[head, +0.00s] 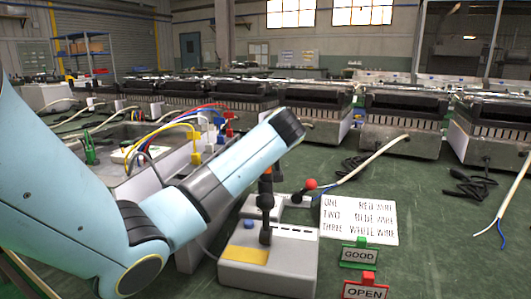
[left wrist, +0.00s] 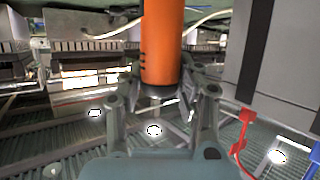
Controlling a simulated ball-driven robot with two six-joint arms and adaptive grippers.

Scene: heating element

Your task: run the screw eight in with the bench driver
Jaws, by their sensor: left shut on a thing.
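In the left wrist view my left gripper (left wrist: 160,92) is shut around an orange cylinder with a dark lower end (left wrist: 160,45), which looks like the driver's handle. In the head view my left arm reaches in from the left, and its dark wrist end hides most of the gripper. Screw eight cannot be made out in either view. My right gripper is not in view.
A red-knobbed lever (head: 310,184) stands beside a white wire list (head: 360,220). Green GOOD (head: 359,254) and red OPEN (head: 365,288) signs stand at the front. Several grey and black heater units line the back, with loose cables before them. The green bench at right is mostly clear.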

